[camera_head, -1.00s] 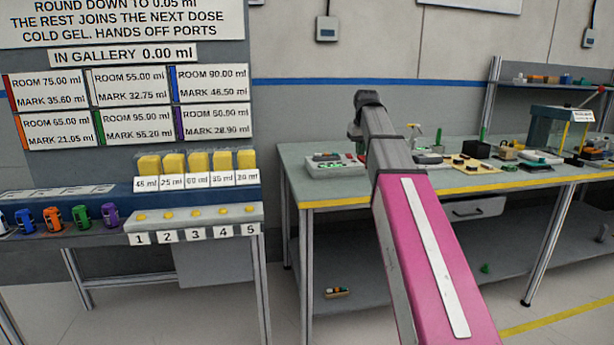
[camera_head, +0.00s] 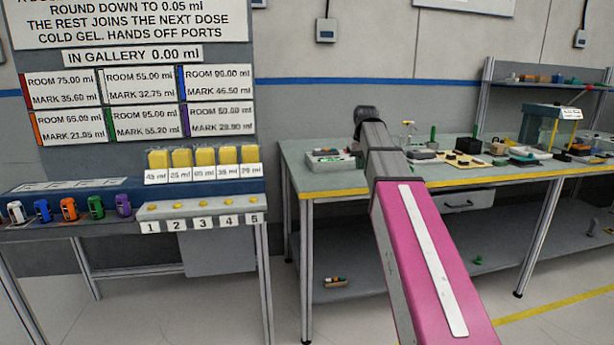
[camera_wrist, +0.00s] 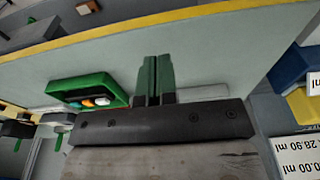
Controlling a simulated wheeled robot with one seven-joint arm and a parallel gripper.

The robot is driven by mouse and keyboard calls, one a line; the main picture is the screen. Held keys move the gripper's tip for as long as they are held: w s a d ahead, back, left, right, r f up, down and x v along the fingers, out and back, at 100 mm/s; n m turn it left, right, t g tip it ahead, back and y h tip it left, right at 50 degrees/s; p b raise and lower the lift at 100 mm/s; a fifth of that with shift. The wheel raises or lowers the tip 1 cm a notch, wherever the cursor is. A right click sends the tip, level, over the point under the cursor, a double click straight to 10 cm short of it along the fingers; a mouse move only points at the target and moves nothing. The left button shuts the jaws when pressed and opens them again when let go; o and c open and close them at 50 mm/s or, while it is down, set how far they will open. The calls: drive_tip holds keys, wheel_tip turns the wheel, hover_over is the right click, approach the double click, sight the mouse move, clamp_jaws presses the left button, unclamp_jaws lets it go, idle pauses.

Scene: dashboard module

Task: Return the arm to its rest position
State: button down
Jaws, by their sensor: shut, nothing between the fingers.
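My arm rises from the lower right of the head view, with a pink link and a grey end part in front of the grey workbench (camera_head: 320,182). My gripper's fingers cannot be made out in that view. In the wrist view my gripper (camera_wrist: 154,80) shows its green fingers close together, shut and empty. The fingers appear over the light bench top (camera_wrist: 205,62). A green tray with coloured pieces (camera_wrist: 88,92) lies to their left, apart from them.
At left in the head view stands a dosing station with yellow blocks (camera_head: 203,157), numbered buttons (camera_head: 203,206) and coloured carriers (camera_head: 69,208). Several devices (camera_head: 465,158) lie on the bench. A shelf rack (camera_head: 545,85) stands at right. Some floor (camera_head: 185,310) is clear.

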drive_tip(key=s+f+m, duration=0.1)
drive_tip(key=s+f, duration=0.4)
drive_tip(key=f, duration=0.7)
drive_tip(key=s+f, duration=0.5)
drive_tip(key=f, duration=0.7)
drive_tip(key=s+f+m+g, duration=0.1)
drive_tip(key=s+f, duration=1.3)
drive_tip(key=f, duration=0.2)
drive_tip(key=shift+s+f+g, duration=0.2)
drive_tip(key=shift+f+g, duration=0.1)
